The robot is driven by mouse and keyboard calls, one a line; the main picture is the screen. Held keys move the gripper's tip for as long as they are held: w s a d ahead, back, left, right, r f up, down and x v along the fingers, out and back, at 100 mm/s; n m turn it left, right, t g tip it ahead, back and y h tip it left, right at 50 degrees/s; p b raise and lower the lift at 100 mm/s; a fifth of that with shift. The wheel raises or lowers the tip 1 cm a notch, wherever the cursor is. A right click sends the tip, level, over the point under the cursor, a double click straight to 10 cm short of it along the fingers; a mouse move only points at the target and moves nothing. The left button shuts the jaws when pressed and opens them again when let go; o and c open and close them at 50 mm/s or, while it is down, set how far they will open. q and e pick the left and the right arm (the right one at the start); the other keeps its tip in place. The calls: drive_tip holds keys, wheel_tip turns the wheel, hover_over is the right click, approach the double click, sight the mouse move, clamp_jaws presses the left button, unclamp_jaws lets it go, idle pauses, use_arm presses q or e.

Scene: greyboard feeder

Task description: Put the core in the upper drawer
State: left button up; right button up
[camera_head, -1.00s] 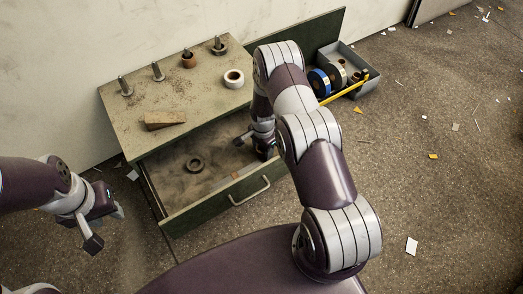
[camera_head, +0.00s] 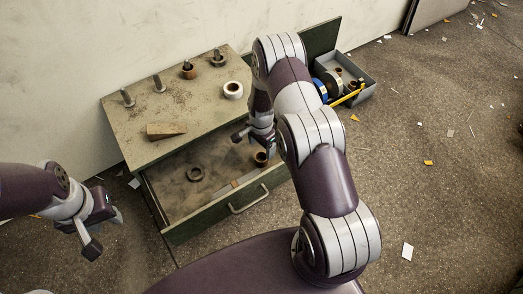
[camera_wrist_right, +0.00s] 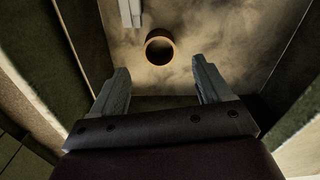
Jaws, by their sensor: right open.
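A brown core (camera_head: 261,158) stands on the floor of the open upper drawer (camera_head: 228,207), near its right end. It also shows in the right wrist view as a brown ring (camera_wrist_right: 159,47), beyond the fingertips and apart from them. My right gripper (camera_head: 253,137) is over the drawer, just above the core, open and empty; its spread fingers show in the right wrist view (camera_wrist_right: 161,82). My left gripper (camera_head: 104,233) hangs open and empty left of the cabinet.
The cabinet top (camera_head: 190,110) carries a wedge (camera_head: 166,131), a white roll (camera_head: 232,90) and several pegs, one with a brown ring (camera_head: 189,72). A grey bin (camera_head: 368,85) with rolls stands at right.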

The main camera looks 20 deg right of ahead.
drive_tip(key=s+a+r+n, duration=0.1)
drive_tip(key=s+r+n, duration=0.1)
drive_tip(key=r, duration=0.4)
drive_tip(key=s+a+r+n+p, duration=0.1)
drive_tip(key=s+a+r+n, duration=0.15)
drive_tip(key=r, duration=0.45)
drive_tip(key=s+a+r+n, duration=0.1)
drive_tip(key=r+n, duration=0.1)
drive_tip(key=r, duration=0.4)
drive_tip(key=s+a+r+n+t, duration=0.1)
drive_tip(key=s+a+r+n, duration=0.1)
drive_tip(key=s+r+n, duration=0.6)
drive_tip(key=s+r, duration=0.1)
drive_tip(key=s, duration=0.3)
drive_tip(key=shift+s+a, duration=0.2)
drive_tip(key=shift+a, duration=0.05)
